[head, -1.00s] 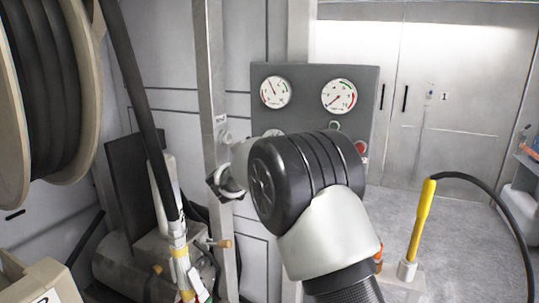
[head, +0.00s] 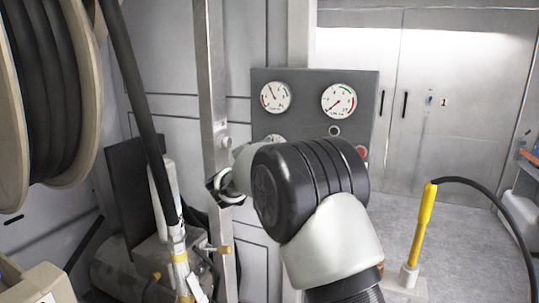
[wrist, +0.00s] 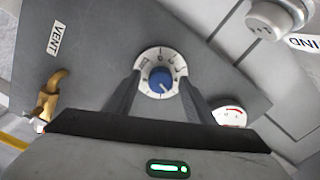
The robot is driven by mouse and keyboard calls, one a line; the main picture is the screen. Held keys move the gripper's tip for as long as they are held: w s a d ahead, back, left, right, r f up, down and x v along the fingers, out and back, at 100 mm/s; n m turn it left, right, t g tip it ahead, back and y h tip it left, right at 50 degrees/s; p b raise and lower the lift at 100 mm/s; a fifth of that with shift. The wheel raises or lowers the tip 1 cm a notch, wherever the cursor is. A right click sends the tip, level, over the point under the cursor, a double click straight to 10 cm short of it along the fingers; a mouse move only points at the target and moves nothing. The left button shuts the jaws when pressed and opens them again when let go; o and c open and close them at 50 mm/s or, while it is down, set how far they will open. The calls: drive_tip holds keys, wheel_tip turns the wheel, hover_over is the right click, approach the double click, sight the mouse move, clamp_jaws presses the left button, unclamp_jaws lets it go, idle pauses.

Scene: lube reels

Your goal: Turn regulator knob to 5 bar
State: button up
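The regulator knob (wrist: 160,79) is blue, set in a white dial ring with dark marks, on a grey panel in the wrist view. A light mark shows on the lower right of the blue face; the numbers are too small to read surely. My gripper (wrist: 160,82) is open, with one dark finger on each side of the dial. I cannot tell whether the fingers touch the knob. In the head view the panel (head: 300,83) stands behind my arm, which hides the knob and most of my gripper.
Two larger gauges, left (head: 275,97) and right (head: 339,100), sit high on the panel. A small gauge (wrist: 230,116) is beside the right finger. A brass fitting (wrist: 47,98) and a VENT label lie left. A metal post (head: 213,60) stands left of the panel.

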drive_tip(key=shift+s, duration=0.1)
drive_tip(key=p+v, duration=0.2)
drive_tip(key=v, duration=1)
